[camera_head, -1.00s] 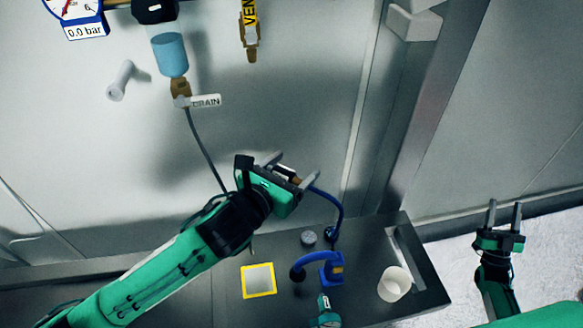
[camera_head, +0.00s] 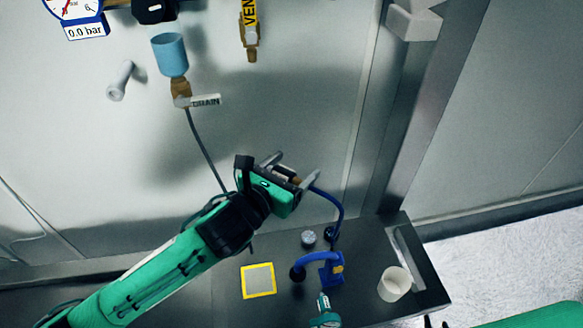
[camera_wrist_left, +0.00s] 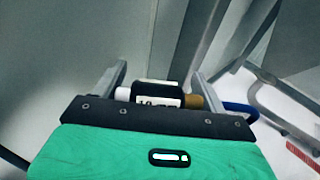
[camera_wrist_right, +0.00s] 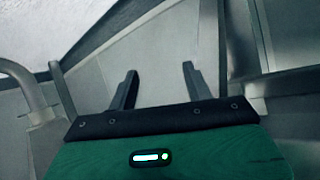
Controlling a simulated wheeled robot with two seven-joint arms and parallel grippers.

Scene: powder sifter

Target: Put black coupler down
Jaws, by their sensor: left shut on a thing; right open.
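My left gripper (camera_head: 291,168) is shut on the black coupler (camera_wrist_left: 157,93), which has a white label, a white end and a brass end. It also shows small between the fingers in the head view (camera_head: 284,173). The gripper holds it in the air above the bench, in front of the wall panel. A blue hose (camera_head: 339,212) runs from the coupler's brass end down toward the bench.
The dark bench (camera_head: 225,262) carries a yellow-bordered square (camera_head: 258,265), a blue fitting (camera_head: 331,268), a grey knob (camera_head: 308,238), a white cup (camera_head: 394,284) and a teal gauge-like part (camera_head: 324,316). A drain valve (camera_head: 181,91) and vent valve (camera_head: 250,36) are on the wall.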

